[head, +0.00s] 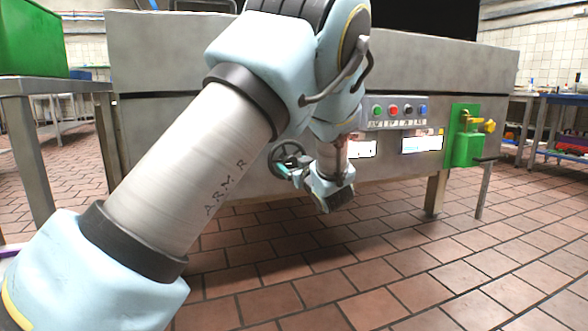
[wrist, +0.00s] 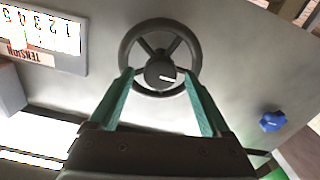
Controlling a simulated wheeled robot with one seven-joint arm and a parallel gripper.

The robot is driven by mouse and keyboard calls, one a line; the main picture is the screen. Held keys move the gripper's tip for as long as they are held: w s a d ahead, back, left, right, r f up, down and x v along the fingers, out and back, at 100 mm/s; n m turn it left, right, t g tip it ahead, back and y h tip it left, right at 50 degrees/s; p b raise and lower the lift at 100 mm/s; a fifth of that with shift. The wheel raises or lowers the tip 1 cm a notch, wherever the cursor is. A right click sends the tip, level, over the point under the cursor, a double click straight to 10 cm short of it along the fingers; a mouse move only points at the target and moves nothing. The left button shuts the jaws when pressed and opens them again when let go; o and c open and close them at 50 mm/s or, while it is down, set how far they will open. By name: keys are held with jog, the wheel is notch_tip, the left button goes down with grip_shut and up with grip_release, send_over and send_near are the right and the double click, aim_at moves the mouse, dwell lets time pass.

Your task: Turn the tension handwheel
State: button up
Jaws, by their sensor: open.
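The tension handwheel (wrist: 194,52) is a dark grey spoked wheel with a round hub and a pale mark on the hub. It is mounted on the grey machine panel, ahead of my gripper in the wrist view. My gripper (wrist: 158,80) is open, with its two green fingers on either side of the wheel's lower part. I cannot tell whether the fingertips touch the rim. In the head view, the handwheel (head: 276,152) shows beside my gripper (head: 286,168), partly hidden by it and my arm. A scale plate marked TENSION (wrist: 45,40) is left of the wheel.
A blue knob (wrist: 272,121) sits right of the wheel in the wrist view. Push buttons (head: 393,111) and a green block with a yellow handle (head: 462,140) are on the machine front. A metal table with a green crate (head: 35,40) stands at left. The tiled floor is clear.

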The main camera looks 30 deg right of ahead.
grip_shut()
dwell(0.8)
